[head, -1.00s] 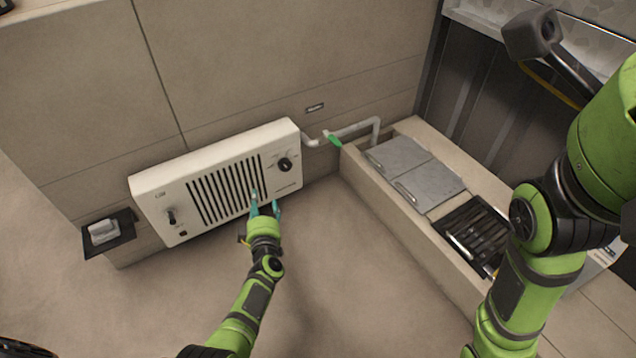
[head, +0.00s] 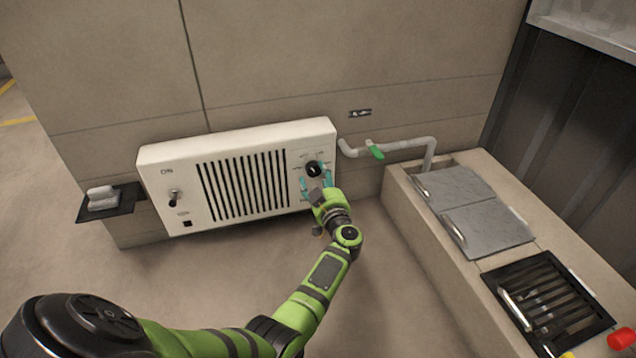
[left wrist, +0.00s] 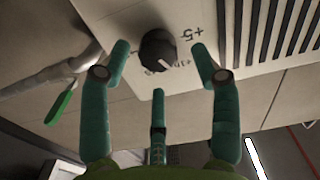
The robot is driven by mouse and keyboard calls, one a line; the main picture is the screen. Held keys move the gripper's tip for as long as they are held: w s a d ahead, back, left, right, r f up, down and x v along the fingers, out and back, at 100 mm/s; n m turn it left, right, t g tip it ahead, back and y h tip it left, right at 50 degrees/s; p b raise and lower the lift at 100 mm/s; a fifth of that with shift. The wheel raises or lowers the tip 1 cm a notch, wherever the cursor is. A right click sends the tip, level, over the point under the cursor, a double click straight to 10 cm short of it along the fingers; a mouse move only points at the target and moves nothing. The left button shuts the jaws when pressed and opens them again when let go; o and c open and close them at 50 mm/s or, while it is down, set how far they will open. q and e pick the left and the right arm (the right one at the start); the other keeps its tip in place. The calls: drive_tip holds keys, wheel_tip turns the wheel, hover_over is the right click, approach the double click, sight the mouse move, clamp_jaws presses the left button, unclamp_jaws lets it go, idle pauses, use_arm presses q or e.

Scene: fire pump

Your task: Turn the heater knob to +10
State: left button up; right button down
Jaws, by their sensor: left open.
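The heater (head: 290,195) is a white wall unit with a dark slatted grille. Its round black knob (head: 313,169) is at the right of its front face. In the left wrist view the knob (left wrist: 158,49) shows a pale pointer line, with a "+5" mark printed beside it; other print is too blurred or cut off to read. My left gripper (head: 315,181) is open in front of the knob, just below it in the head view. In the left wrist view its teal fingers (left wrist: 160,75) stand on either side of the knob, apart from it. My right gripper is not in view.
A switch (head: 175,196) is at the heater's left. A pipe with a green-handled valve (head: 375,150) runs along the wall to the right. A low counter (head: 440,235) with grey lids and a black grate (head: 548,302) stands at the right. The floor before the heater is clear.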

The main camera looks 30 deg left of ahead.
use_arm(q)
drive_tip(key=shift+b+x, duration=0.4)
drive_tip(key=shift+x, duration=0.6)
drive_tip(key=c, duration=1.1)
drive_tip(key=shift+r+p, duration=0.15)
drive_tip(key=shift+p, duration=0.4)
drive_tip(key=shift+c, duration=0.2)
drive_tip(key=shift+n, duration=0.4)
drive_tip(key=o, duration=1.1)
drive_tip(key=shift+o, duration=0.2)
wheel_tip(320, 180, up, 10)
drive_tip(key=shift+d, duration=0.1)
